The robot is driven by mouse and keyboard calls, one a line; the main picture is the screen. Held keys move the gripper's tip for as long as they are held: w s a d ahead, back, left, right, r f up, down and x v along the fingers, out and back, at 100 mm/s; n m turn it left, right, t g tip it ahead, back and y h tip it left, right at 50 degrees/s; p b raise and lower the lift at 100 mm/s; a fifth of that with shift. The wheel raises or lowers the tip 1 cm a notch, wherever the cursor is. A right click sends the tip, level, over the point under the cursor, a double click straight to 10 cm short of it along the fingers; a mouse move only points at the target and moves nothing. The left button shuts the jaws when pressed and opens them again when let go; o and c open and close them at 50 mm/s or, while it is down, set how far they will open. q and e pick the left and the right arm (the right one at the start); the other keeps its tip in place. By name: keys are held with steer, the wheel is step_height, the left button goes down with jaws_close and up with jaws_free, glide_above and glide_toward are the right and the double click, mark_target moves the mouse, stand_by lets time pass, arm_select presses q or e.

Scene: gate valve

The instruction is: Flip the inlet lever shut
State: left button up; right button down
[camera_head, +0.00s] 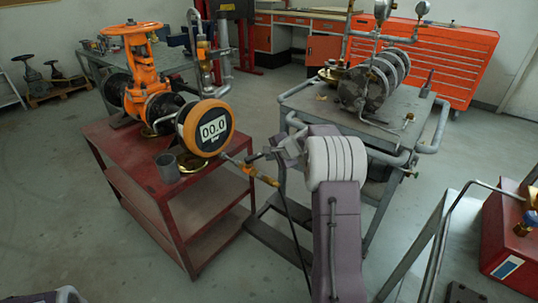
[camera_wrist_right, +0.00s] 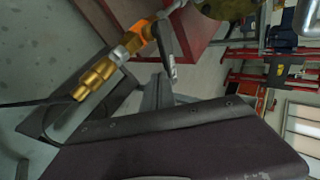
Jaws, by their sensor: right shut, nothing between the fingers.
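The inlet line leaves the gauge side of the valve assembly and ends in brass fittings (camera_head: 264,179), large in the wrist view (camera_wrist_right: 97,78). An orange valve body (camera_wrist_right: 140,32) sits on this line. A grey bar that looks like the inlet lever (camera_wrist_right: 167,52) stands out from it, crosswise to the line. My right gripper (camera_head: 270,153) is shut and empty, close beside the lever in the head view. Whether it touches the lever I cannot tell. The orange gate valve (camera_head: 138,70) and the round display reading 00.0 (camera_head: 207,127) stand on the red cart. My left gripper is not in view.
The red cart (camera_head: 130,158) has a grey cup (camera_head: 168,167) near its front edge. A grey cart (camera_head: 395,135) with piping stands behind my right arm. A red box (camera_head: 510,235) is at the right. Open floor lies left of the red cart.

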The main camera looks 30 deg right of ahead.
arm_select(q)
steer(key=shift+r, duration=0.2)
arm_select(e)
steer(key=shift+w, duration=0.5)
